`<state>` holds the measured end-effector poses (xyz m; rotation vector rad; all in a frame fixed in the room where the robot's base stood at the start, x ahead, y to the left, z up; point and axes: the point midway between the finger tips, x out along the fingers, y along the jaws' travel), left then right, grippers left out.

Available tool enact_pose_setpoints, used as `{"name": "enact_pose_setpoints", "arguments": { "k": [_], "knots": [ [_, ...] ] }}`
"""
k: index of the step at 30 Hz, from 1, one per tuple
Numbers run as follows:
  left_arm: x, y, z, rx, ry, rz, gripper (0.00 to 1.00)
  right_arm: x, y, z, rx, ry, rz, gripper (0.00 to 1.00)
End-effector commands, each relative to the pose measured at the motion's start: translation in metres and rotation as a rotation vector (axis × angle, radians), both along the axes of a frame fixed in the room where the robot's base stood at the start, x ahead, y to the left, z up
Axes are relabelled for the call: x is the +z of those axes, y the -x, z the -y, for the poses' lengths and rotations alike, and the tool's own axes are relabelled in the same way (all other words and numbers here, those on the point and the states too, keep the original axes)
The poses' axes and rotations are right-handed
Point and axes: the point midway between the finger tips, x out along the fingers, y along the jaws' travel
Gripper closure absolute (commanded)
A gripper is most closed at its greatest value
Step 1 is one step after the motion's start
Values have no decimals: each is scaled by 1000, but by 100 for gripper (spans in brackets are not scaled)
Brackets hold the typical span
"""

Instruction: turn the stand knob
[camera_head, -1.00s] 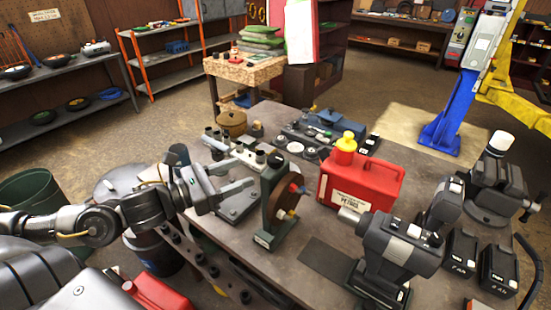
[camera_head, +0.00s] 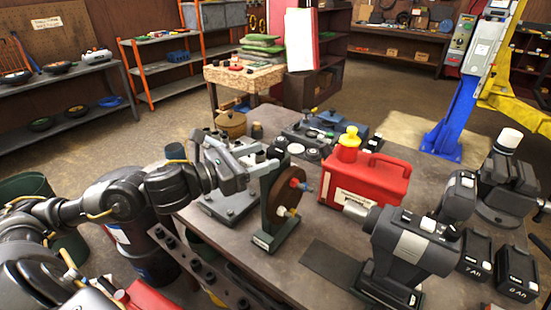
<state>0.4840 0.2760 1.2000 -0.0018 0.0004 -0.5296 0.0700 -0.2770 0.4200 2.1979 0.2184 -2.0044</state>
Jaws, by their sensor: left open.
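A dark green stand (camera_head: 268,241) holds an upright brown disc (camera_head: 279,196) near the table's front edge. Two small knob-like ends stick out on the disc's right side: a red and blue one (camera_head: 303,186) and a pale one with a yellow tip (camera_head: 289,212). I cannot tell which is the stand knob. My left gripper (camera_head: 262,158) is open and empty, left of the disc, its fingers pointing right towards the disc's upper part. I cannot tell whether a fingertip touches it. My right gripper is out of view.
A red fuel can (camera_head: 365,185) stands right of the disc. A black power tool (camera_head: 405,250) and battery packs (camera_head: 515,270) stand at the front right. A grey metal fixture (camera_head: 225,207) lies behind my gripper. A dark mat (camera_head: 335,262) leaves flat room in front.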

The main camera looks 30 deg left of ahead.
Motion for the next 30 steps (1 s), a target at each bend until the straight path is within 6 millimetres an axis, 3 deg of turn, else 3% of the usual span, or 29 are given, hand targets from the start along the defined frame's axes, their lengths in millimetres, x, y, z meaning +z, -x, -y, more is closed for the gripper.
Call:
{"name": "enact_pose_setpoints", "arguments": {
  "k": [5,12,23,30],
  "knots": [
    [4,-15,10,-3,0,6,42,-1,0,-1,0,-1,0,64],
    [4,-34,21,-1,1,2,42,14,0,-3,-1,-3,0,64],
    [2,-37,23,-2,-3,2,42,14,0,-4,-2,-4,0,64],
    [2,-37,23,-2,-2,1,74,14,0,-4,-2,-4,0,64]
  ]
}}
